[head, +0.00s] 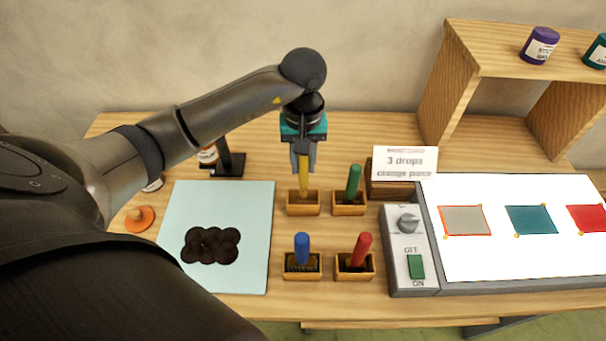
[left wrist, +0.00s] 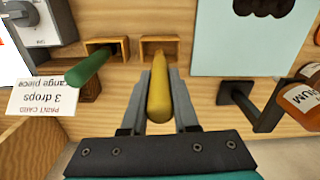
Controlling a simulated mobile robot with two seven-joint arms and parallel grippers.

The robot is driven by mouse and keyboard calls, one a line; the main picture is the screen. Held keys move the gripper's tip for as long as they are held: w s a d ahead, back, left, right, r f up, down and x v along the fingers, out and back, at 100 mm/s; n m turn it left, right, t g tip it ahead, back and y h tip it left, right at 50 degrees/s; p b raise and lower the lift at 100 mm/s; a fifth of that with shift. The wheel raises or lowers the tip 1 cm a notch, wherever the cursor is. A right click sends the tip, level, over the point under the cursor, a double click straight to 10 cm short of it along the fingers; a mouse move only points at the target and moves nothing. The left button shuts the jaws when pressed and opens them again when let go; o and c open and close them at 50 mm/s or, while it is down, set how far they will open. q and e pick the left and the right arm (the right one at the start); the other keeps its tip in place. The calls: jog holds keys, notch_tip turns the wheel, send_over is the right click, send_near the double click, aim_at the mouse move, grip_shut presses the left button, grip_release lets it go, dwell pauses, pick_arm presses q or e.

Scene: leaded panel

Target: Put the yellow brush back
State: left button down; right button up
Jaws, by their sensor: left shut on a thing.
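The yellow brush (head: 304,179) is upright between the fingers of my left gripper (head: 303,168), which is shut on its handle. Its lower end is at the back left wooden holder (head: 303,205); the bristles are hidden, and I cannot tell whether it rests on the holder's floor. In the left wrist view the yellow handle (left wrist: 159,90) lies between the two fingers (left wrist: 159,105), and a wooden holder (left wrist: 160,48) shows behind it. My right gripper is not in view.
A green brush (head: 353,183) stands in the holder to the right. Blue (head: 302,247) and red (head: 362,248) brushes stand in front holders. A card (head: 405,162), a light panel with a switch box (head: 409,252) and a pale mat (head: 222,200) with dark blobs are around.

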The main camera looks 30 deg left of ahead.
aim_at(303, 177)
pick_arm(q)
jog(key=shift+f, duration=2.65)
jog(key=c, duration=0.7)
grip_release()
jog(key=shift+r, duration=0.1)
notch_tip(303, 177, up, 12)
jog(key=shift+r, duration=0.15)
